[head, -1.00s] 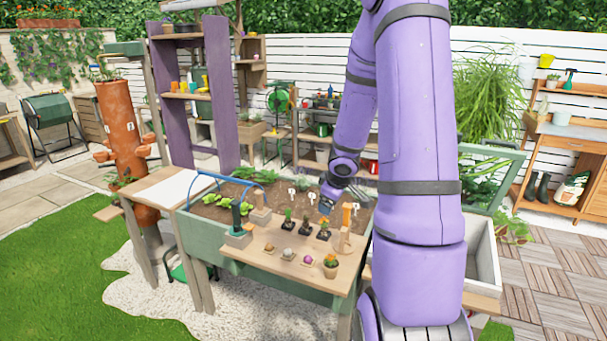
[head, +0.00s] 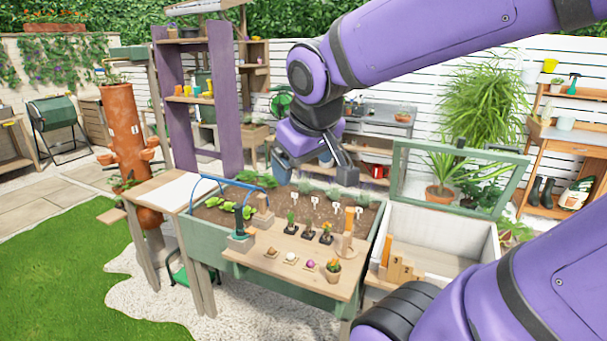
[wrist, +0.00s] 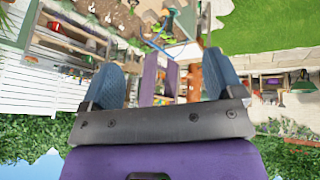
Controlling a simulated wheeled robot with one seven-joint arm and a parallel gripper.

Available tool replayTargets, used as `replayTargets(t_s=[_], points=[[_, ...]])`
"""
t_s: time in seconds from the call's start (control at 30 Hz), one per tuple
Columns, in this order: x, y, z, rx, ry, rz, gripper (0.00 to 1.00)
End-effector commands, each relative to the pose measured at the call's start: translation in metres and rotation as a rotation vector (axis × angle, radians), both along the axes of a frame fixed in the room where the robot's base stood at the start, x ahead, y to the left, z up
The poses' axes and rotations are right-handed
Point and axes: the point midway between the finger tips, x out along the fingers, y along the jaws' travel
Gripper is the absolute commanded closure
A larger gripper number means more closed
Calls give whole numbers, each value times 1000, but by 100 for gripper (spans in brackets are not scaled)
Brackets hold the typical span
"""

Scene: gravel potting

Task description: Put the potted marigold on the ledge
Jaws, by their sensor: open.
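I cannot tell whether this board is the ledge. My gripper (head: 315,172) is in the air above the back of the planter, apart from and higher than the marigold. In the wrist view my gripper (wrist: 158,88) shows its two blue fingers spread wide with nothing between them. The marigold cannot be made out in the wrist view.
Several small potted plants (head: 309,230) stand behind the marigold, and small round items (head: 291,257) lie to its left.

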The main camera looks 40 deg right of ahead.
Motion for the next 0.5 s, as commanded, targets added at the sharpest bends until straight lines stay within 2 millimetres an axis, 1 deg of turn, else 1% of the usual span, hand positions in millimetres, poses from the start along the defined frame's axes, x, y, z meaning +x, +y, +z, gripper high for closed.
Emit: replayTargets(t_s=[0.03, 0.1, 0.2, 0.33, 0.5], points=[[-13, 13, 5, 36, -9, 19, 14], [-29, 28, 8, 87, -11, 38, 14], [-46, 43, 11, 143, -8, 65, 14], [-58, 54, 12, 184, -4, 85, 14], [-60, 56, 12, 194, -1, 90, 14]])
